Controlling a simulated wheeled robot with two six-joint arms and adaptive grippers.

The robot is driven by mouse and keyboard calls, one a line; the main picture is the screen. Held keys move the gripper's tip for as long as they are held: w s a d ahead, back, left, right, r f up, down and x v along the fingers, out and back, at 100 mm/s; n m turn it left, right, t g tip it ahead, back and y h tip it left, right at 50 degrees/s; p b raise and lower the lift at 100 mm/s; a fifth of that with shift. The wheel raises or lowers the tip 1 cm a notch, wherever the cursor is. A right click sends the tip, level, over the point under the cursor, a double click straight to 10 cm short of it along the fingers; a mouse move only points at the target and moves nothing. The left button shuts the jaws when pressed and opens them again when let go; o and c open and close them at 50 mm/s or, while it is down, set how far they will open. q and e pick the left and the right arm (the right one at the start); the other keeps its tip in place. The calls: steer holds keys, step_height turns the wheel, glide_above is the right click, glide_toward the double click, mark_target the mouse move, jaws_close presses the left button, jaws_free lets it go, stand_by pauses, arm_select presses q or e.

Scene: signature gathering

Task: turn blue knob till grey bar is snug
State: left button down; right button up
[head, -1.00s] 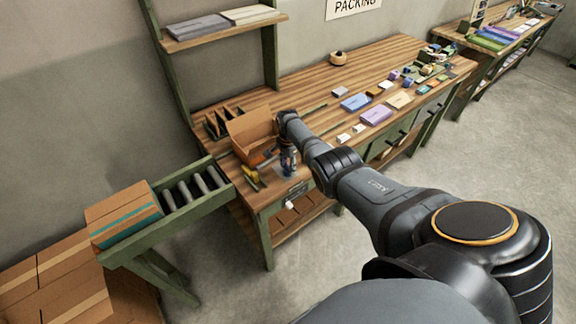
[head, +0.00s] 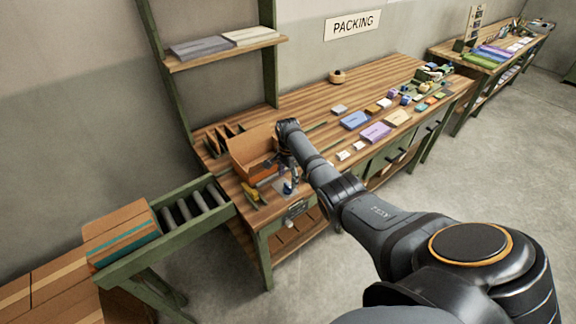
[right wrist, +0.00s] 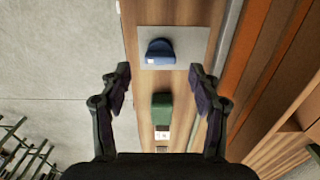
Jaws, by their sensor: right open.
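The blue knob (right wrist: 160,50) sits on a grey plate (right wrist: 183,61) at the table's front edge. In the head view the knob (head: 288,188) shows small, just below my right gripper (head: 284,162). In the right wrist view my right gripper (right wrist: 160,78) is open and empty, its fingers apart on either side, with the knob a little beyond the fingertips. A long grey bar (right wrist: 226,45) runs beside the open cardboard box (right wrist: 259,50). I cannot tell whether the bar touches the box. The box (head: 250,151) stands behind the gripper in the head view. My left gripper is out of view.
A green block (right wrist: 161,110) lies on the wood near the knob. Left of the table is a roller conveyor (head: 190,205) with a closed carton (head: 121,236). Several small packets, including a blue one (head: 355,120), lie to the right on the table.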

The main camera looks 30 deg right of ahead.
mark_target(288, 185)
step_height(288, 185, up, 8)
steer(key=shift+r, duration=0.15)
stand_by(0.4)
